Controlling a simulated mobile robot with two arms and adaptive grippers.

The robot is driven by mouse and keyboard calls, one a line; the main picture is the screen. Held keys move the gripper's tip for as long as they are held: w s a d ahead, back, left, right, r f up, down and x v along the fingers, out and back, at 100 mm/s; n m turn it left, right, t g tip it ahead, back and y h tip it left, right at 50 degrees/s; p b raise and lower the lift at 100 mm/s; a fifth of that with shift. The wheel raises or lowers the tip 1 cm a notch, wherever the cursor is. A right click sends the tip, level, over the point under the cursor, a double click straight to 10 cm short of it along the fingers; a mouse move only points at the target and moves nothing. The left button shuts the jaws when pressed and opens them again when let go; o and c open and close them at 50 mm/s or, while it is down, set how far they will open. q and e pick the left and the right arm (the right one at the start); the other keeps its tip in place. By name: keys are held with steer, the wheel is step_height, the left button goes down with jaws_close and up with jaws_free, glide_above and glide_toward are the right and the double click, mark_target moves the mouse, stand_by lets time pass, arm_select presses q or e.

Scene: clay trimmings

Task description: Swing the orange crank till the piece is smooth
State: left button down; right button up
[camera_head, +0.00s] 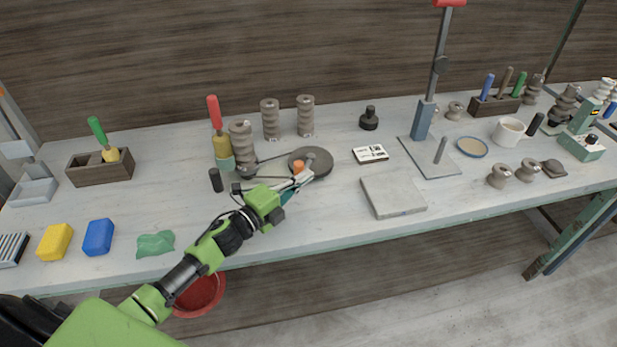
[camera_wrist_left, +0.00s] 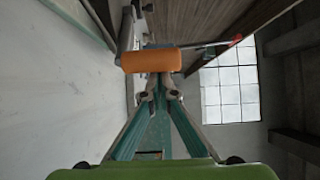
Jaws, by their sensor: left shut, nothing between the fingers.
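The orange crank handle (camera_head: 298,167) stands on a dark grey disc (camera_head: 318,160) on the workbench. A thin metal arm runs left from the disc toward a ridged grey clay piece (camera_head: 241,140), which looks rough with rings. My left gripper (camera_head: 305,178) is shut and empty, right beside the orange handle at the disc's near edge. In the left wrist view the orange handle (camera_wrist_left: 151,61) lies just beyond the closed fingertips (camera_wrist_left: 155,90); whether they touch it I cannot tell. My right gripper is out of view.
Two ridged cylinders (camera_head: 270,120) stand behind. A red-handled tool (camera_head: 215,115) and black cylinder (camera_head: 216,180) are left of the disc. A small card box (camera_head: 370,153) and grey slab (camera_head: 393,195) lie right. The bench's front edge is close below my arm.

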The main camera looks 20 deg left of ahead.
arm_select(q)
steer(key=shift+s+a+f, duration=0.1)
steer(key=shift+s+a, duration=0.1)
steer(key=shift+a, duration=1.05)
